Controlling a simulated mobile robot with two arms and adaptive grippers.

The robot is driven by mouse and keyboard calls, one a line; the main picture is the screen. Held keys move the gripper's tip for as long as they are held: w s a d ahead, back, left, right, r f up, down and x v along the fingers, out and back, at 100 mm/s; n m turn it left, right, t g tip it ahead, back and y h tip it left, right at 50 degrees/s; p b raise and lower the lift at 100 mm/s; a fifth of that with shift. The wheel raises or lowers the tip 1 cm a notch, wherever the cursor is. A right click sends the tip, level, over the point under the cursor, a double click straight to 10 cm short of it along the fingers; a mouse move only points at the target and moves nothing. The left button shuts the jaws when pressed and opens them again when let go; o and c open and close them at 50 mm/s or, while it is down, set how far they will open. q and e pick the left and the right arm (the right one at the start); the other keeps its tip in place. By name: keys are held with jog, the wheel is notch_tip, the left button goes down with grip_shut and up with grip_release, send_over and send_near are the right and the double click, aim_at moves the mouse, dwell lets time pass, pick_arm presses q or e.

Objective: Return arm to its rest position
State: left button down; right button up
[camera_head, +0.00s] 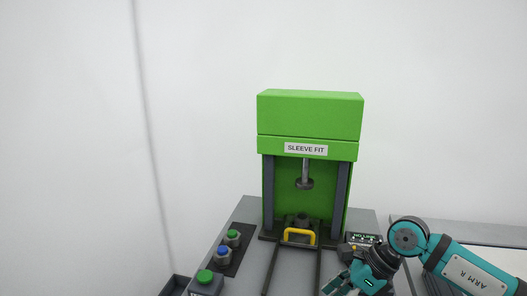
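My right arm (465,270), teal and grey and marked "ARM R", comes in from the lower right. Its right gripper (340,286) points down and to the left at the bottom edge of the view, beside the right rail in front of the green press. Its fingertips are small and partly cut off by the picture edge, so I cannot tell whether they are open or holding anything. My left arm and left gripper are not in view.
A green press (310,115) labelled "SLEEVE FIT" stands on a grey bench (245,212). A yellow handle (299,236) sits at its base between two dark rails. Green-topped (232,238) and blue-topped (223,256) parts stand at left.

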jog(key=s+a+r+m+y, duration=0.1)
jog(key=a+y, duration=0.2)
jog(key=a, duration=0.3)
jog(key=s+a+r+y, duration=0.2)
jog(key=a, duration=0.3)
jog(key=a+r+m+t+y, duration=0.4)
jog(key=r+m+t+y, duration=0.45)
jog(key=r+m, duration=0.3)
jog(key=w+d+f+m+t+h, duration=0.2)
jog(key=d+f+m+t+h, duration=0.3)
jog(key=m+h, duration=0.45)
jog(key=w+d+f+m+t+h, duration=0.25)
jog(key=d+m+t+h, duration=0.35)
jog(key=m, duration=0.7)
jog(key=s+d+f+m+g+h, duration=0.5)
jog(key=d+f+m+g, duration=0.15)
jog(key=f, duration=0.45)
jog(key=s+d+f+m+g, duration=0.25)
jog(key=s+f+g, duration=0.35)
jog(key=s, duration=0.5)
jog(key=s+d+f+m+g, duration=0.1)
jog(key=s+f+m+g, duration=0.3)
jog(key=s+f, duration=0.55)
notch_tip(320, 180, down, 25)
jog(key=s+g, duration=0.1)
jog(key=s, duration=0.2)
jog(key=s+d+f+n+g, duration=0.1)
jog(key=s+d+f, duration=0.1)
jog(key=s+f, duration=1.4)
jog(key=shift+d, duration=0.35)
